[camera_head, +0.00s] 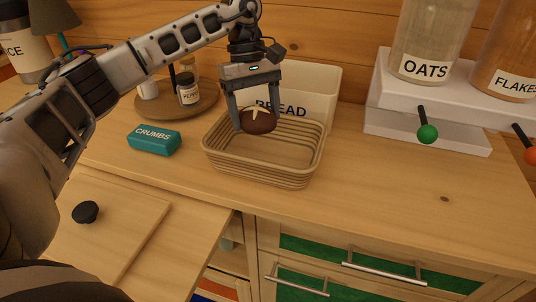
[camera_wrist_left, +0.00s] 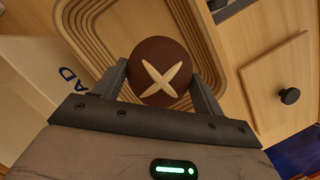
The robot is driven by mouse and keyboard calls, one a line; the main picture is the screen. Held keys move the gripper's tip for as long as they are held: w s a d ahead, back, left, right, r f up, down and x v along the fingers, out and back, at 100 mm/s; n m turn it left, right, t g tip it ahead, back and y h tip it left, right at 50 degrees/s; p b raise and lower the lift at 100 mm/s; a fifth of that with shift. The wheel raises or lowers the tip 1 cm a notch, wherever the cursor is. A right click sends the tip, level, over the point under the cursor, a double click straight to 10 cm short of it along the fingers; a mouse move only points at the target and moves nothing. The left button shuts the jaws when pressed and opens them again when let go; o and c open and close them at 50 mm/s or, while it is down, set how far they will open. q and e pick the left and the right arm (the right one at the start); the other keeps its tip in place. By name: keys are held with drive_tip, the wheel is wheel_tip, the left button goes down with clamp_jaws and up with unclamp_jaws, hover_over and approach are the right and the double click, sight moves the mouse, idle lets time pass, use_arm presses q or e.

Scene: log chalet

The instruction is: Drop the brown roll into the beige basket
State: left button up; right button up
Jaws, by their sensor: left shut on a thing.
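The brown roll (camera_head: 258,121), round with a pale cross on top, is held between the fingers of my left gripper (camera_head: 254,117). In the left wrist view the roll (camera_wrist_left: 161,68) sits between both fingertips of the gripper (camera_wrist_left: 160,82). The beige basket (camera_head: 262,172) is a ribbed, open rectangular basket on the counter. In the head view the roll appears over the basket's back left part; its exact height above the basket is hard to tell. The basket (camera_wrist_left: 98,30) shows behind the roll in the left wrist view. My right gripper is not in view.
A white BREAD bin (camera_head: 318,92) stands just behind the basket. A teal CRUMBS box (camera_head: 154,140) lies to its left, near a round wooden tray (camera_head: 205,106) with small jars. A white stand (camera_head: 440,134) bears large jars at right. The counter right of the basket is clear.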

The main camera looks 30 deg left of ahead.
use_arm(q)
wheel_tip(320, 180, down, 2)
drive_tip(key=shift+f+b, duration=0.2)
drive_tip(key=shift+b, duration=0.4)
drive_tip(key=shift+f, duration=0.2)
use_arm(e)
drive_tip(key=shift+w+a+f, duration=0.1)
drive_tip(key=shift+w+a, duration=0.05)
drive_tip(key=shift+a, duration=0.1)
use_arm(q)
drive_tip(key=o, duration=1)
drive_tip(key=shift+o, duration=0.2)
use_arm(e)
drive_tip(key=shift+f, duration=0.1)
